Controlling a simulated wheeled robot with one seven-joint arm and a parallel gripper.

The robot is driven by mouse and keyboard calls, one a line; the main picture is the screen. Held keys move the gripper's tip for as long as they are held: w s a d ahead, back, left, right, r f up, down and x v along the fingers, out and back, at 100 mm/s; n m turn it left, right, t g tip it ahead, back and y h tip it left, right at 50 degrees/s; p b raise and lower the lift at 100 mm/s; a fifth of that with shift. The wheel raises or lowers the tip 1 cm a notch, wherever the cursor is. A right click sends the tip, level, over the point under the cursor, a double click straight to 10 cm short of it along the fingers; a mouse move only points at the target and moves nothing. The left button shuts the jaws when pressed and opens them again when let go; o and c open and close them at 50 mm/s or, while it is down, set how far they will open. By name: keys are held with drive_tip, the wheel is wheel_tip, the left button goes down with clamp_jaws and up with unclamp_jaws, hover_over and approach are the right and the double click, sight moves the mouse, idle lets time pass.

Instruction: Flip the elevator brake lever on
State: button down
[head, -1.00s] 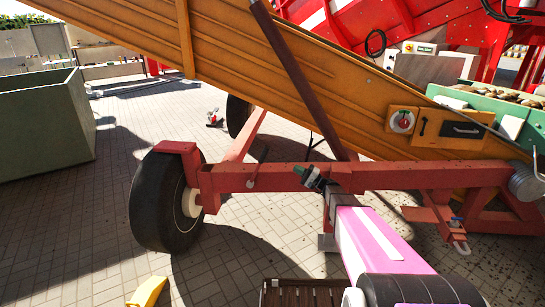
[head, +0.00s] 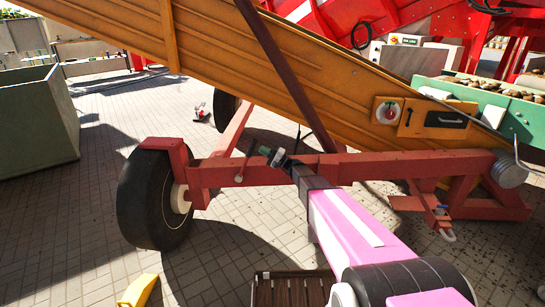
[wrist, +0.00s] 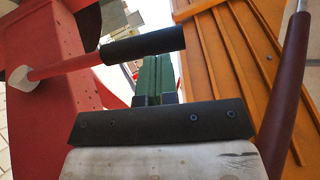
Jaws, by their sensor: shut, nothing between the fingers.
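The brake lever (wrist: 145,45), a red rod with a black grip, crosses the upper left of the wrist view. Its rod runs from a white end piece by the red frame. My gripper (wrist: 152,68) has green fingers, shut together and empty. They point up the picture, and their tips end at the underside of the black grip. I cannot tell whether they touch it. In the head view my gripper (head: 268,152) is over the red beam below the conveyor.
The orange conveyor side (head: 330,85) slopes above the beam, with a dark red strut (head: 285,70) right of my gripper. A black wheel (head: 150,205) stands left. A green crate (head: 35,120) is at far left, and a yellow object (head: 138,290) lies on the paving.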

drive_tip(key=shift+x, duration=0.95)
